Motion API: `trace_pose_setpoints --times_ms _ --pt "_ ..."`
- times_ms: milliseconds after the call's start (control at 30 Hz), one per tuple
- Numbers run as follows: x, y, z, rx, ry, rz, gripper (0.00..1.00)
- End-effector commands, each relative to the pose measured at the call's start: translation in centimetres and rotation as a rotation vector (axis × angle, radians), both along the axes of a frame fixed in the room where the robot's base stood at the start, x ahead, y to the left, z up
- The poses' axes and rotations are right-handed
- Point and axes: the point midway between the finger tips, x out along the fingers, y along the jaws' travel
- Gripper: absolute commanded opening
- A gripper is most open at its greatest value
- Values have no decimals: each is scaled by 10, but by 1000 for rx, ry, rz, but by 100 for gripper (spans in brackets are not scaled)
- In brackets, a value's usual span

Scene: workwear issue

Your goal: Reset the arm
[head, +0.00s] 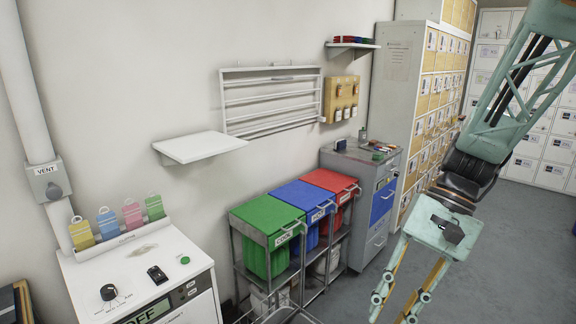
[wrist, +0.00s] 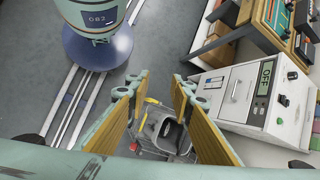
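My arm comes in from the upper right of the head view, bent so that my gripper (head: 394,306) hangs downward at the lower right, in front of the bins. In the wrist view my gripper (wrist: 160,84) shows two yellow-padded fingers standing apart. Nothing is held between them. A wheeled cart (wrist: 185,150) with a grey item in it shows beyond the gap, lower down and partly hidden by the fingers.
Green (head: 268,216), blue (head: 303,195) and red (head: 329,181) bins stand in a rack along the wall. A white machine (head: 130,268) is at left, a grey cabinet (head: 360,163) behind the bins, lockers (head: 430,95) at right. The right floor is open.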

Motion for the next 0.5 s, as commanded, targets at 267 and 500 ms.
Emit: trace_pose_setpoints --times_ms 267,500 --pt "-18 3 26 -58 -74 49 21" --pt "-34 4 46 -107 -137 89 21"
